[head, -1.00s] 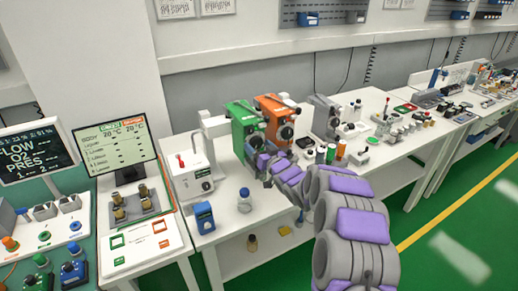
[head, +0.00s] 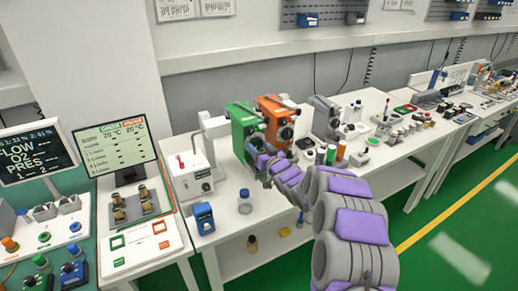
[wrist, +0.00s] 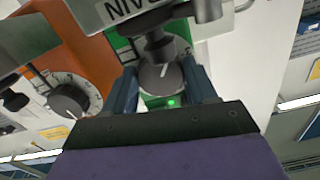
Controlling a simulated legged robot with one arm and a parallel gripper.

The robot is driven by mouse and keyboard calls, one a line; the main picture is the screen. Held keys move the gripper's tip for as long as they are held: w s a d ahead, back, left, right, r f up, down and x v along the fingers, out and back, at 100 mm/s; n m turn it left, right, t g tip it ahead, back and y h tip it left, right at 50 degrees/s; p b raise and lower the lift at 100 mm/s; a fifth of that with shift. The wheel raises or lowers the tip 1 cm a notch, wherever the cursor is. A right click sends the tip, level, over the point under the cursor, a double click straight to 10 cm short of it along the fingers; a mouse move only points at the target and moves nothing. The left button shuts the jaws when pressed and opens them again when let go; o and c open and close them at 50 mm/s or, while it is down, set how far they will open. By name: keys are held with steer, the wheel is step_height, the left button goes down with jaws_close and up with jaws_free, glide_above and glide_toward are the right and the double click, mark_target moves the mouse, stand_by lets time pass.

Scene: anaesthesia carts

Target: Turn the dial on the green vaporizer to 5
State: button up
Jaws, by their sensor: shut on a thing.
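The green vaporizer (head: 238,122) stands on the white table, left of the orange vaporizer (head: 270,112). In the wrist view its grey dial (wrist: 160,80) with a white pointer line sits between the two fingers of my gripper (wrist: 165,92), which is shut on it. A lit green light (wrist: 171,103) shows just below the dial. The dial's numbers are mostly hidden, so I cannot read its setting. In the head view my gripper (head: 262,166) is at the front of the green vaporizer, and my arm hides the dial.
The orange vaporizer's dial (wrist: 68,100) is close on the left in the wrist view. A grey device (head: 325,116) stands right of the vaporizers. A small blue-capped bottle (head: 245,200) and a blue box (head: 203,217) stand on the table in front. A monitor (head: 115,145) is at left.

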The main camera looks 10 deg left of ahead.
steer(key=shift+n, duration=0.3)
steer(key=n+b, duration=0.1)
steer(key=n, duration=0.2)
steer(key=shift+d, duration=0.1)
steer(key=shift+n+b, duration=0.6)
steer(key=shift+n, duration=0.9)
steer(key=o, duration=1.1)
steer(key=shift+c, duration=0.2)
